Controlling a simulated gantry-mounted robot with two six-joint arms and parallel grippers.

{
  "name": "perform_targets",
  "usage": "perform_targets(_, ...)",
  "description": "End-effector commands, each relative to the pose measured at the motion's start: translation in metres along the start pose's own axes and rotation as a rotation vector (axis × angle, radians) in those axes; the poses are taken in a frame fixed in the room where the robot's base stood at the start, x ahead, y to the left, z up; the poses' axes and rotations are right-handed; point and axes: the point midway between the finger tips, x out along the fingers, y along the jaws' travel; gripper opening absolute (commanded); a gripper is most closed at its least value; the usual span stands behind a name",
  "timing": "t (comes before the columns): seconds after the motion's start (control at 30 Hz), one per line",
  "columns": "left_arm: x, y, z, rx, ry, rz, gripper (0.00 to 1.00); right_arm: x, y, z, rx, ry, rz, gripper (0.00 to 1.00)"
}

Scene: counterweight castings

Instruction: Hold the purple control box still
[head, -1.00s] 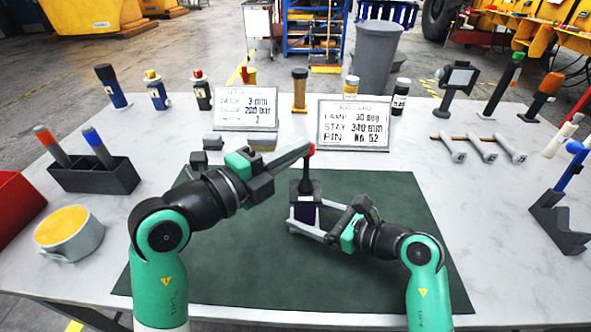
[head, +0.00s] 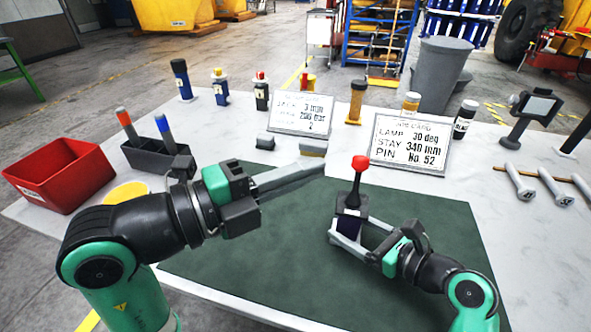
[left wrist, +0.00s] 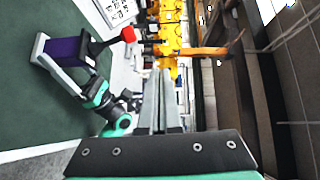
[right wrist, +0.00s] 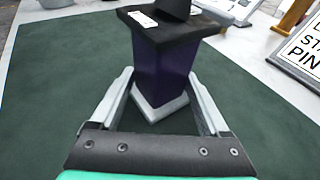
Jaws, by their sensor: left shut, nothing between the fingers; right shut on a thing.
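The purple control box (right wrist: 163,78) stands upright on the green mat (head: 290,275), with a dark top, a pale base and a white label. A dark lever with a red knob (head: 360,162) rises from its top; the knob also shows in the left wrist view (left wrist: 127,34). My right gripper (head: 343,240) is shut on the box, one finger on each side near its lower part. My left gripper (head: 318,165) is shut and empty. It is above the mat, left of the knob in the head view and apart from it.
Two cards (head: 301,112) (head: 411,143) stand behind the mat, with small grey blocks (head: 265,141) nearby. A red bin (head: 62,178) and a dark holder (head: 155,152) with two pens stand at the left. Bottles line the back. The mat's front is clear.

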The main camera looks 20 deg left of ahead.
Motion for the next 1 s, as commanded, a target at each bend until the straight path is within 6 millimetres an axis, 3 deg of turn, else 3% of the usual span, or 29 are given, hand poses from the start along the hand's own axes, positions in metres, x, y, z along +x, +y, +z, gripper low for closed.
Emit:
perform_targets(0.1,-0.013,-0.004,0.001,0.002,-0.001,-0.001,0.0,0.0,0.0,-0.002,0.001,0.003,0.001,0.0)
perform_targets(0.3,-0.016,-0.005,0.0,0.001,0.001,0.0,0.0,0.0,0.0,-0.002,0.001,0.003,0.001,0.0)
perform_targets(0.33,-0.016,-0.005,0.0,0.001,0.001,0.0,0.0,0.0,0.0,-0.002,0.001,0.003,0.001,0.81)
perform_targets(0.43,-0.016,-0.005,0.0,0.001,0.001,0.0,0.0,0.0,0.0,-0.001,0.001,0.002,0.001,0.99)
perform_targets(0.77,-0.016,-0.004,0.0,0.001,0.001,0.0,0.0,-0.006,-0.001,0.0,0.0,0.0,-0.001,1.0)
perform_targets(1.0,-0.016,-0.004,0.0,0.001,0.001,0.0,0.0,-0.054,-0.001,-0.001,0.0,-0.002,-0.004,1.0)
